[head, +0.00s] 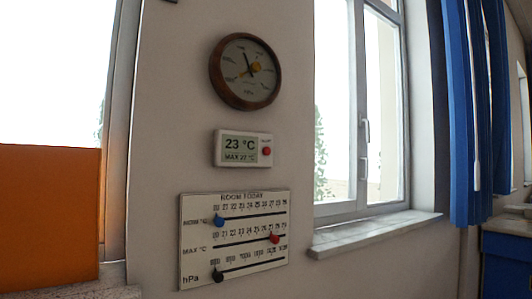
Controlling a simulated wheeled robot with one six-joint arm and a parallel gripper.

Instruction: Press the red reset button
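The red reset button (266,151) is a small round button on the right side of a white wall thermometer (219,149). The thermometer's display reads 23 °C, with MAX 27 °C below it. Small lettering above the button is too small to read surely. Nothing covers the button. My gripper is not in the head view.
A round wooden-rimmed barometer (244,103) hangs above the thermometer. Below it is a ROOM TODAY slider board (188,236) with blue, red and black sliders. A window with a projecting sill (375,232) and blue curtains (468,110) stand right. An orange panel (48,215) stands left.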

